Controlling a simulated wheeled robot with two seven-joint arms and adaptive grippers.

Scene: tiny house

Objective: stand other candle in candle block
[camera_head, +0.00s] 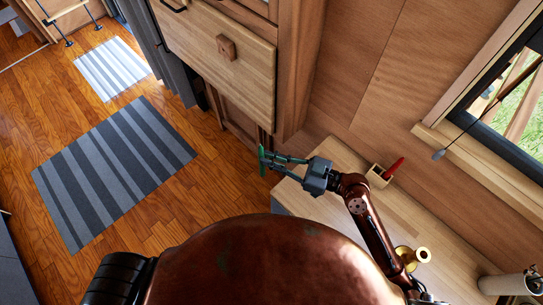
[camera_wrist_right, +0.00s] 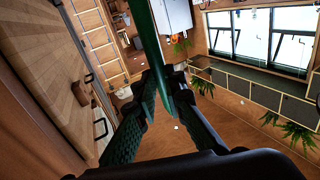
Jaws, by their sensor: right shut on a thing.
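My right gripper (camera_head: 277,160) is shut on a slim green candle (camera_head: 263,161), out past the left edge of the wooden counter. The green candle also shows in the right wrist view (camera_wrist_right: 172,40), running up from between the finger pads to the top edge. The candle block (camera_head: 377,177) is a small pale wooden block on the counter near the wall, behind my right wrist. A red candle (camera_head: 394,168) stands in it, at its right side. The green candle is well apart from the block. My left gripper is not in view.
The wooden counter (camera_head: 438,226) also bears a brass object (camera_head: 414,257) beside my right forearm and a white roll (camera_head: 508,285) at the lower right. A wooden drawer front (camera_head: 220,50) is above the gripper. The window ledge (camera_head: 480,155) runs along the right.

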